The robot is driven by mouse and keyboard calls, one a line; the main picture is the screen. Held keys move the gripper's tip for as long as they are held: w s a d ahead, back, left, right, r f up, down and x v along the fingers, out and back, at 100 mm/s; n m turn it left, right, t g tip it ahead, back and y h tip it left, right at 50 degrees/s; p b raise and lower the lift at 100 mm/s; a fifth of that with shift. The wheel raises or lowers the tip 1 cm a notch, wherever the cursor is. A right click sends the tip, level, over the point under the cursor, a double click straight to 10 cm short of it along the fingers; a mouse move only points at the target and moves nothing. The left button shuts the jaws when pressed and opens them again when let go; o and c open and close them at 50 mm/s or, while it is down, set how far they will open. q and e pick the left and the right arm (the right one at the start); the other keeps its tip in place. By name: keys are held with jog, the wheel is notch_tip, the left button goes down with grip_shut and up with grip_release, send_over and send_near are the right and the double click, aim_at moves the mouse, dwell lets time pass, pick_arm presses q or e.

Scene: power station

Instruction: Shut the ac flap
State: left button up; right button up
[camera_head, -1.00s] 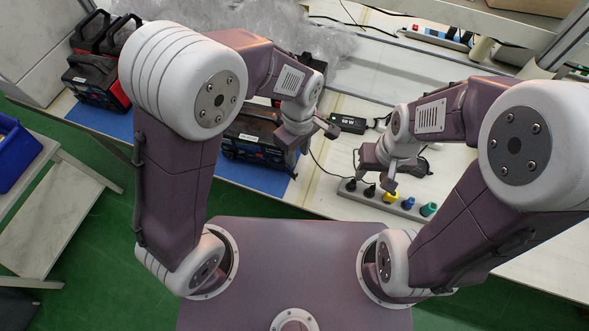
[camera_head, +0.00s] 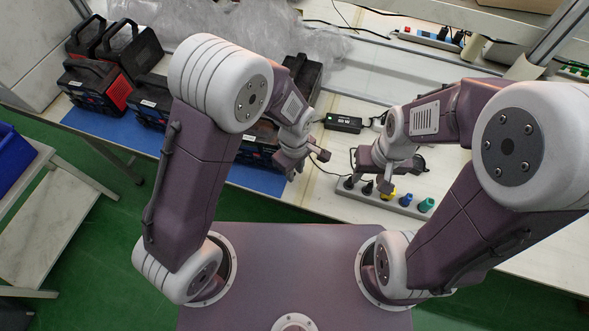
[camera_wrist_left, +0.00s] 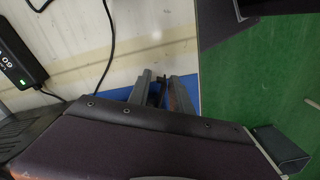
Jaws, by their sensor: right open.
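A dark power station (camera_head: 258,150) stands on the blue mat in the head view, largely hidden behind my left arm. Its ac flap cannot be made out. My left gripper (camera_head: 307,164) is at the station's right end, near the table's front edge. Its fingers look spread, with nothing seen between them. In the left wrist view my gripper's dark body fills the bottom, and narrow grey parts (camera_wrist_left: 162,92) beyond it cannot be named surely. My right gripper (camera_head: 371,173) is open and empty above the power strip, right of the left gripper.
Several black and red power stations (camera_head: 117,85) stand at the left of the blue mat (camera_head: 258,179). A power strip (camera_head: 407,208) with coloured plugs lies near the front edge. A black adapter (camera_head: 343,123) with a cable lies behind. Crumpled clear plastic (camera_head: 245,30) is at the back.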

pick_arm(q)
grip_shut()
jog(key=shift+r, duration=0.1)
jog(key=m, duration=0.1)
jog(key=m+p, duration=0.1)
jog(key=shift+s+a+r+m, duration=0.1)
jog(key=shift+s+a+m, duration=0.2)
jog(key=shift+s, duration=0.1)
jog(key=m, duration=0.1)
jog(key=a+m+p, duration=0.1)
jog(key=m, duration=0.1)
jog(key=s+m, duration=0.1)
jog(key=shift+a+p, duration=0.25)
jog(key=shift+p, duration=0.15)
jog(key=m, duration=0.2)
jog(key=a+m+p, duration=0.1)
jog(key=m, duration=0.1)
jog(key=shift+s+a, duration=0.2)
jog(key=shift+w+a+m+p, duration=0.1)
jog(key=shift+a+m+p, duration=0.3)
jog(key=shift+m, duration=0.85)
jog(key=shift+a+m+p, duration=0.2)
jog(key=shift+a+m, duration=0.35)
jog(key=shift+m, duration=0.7)
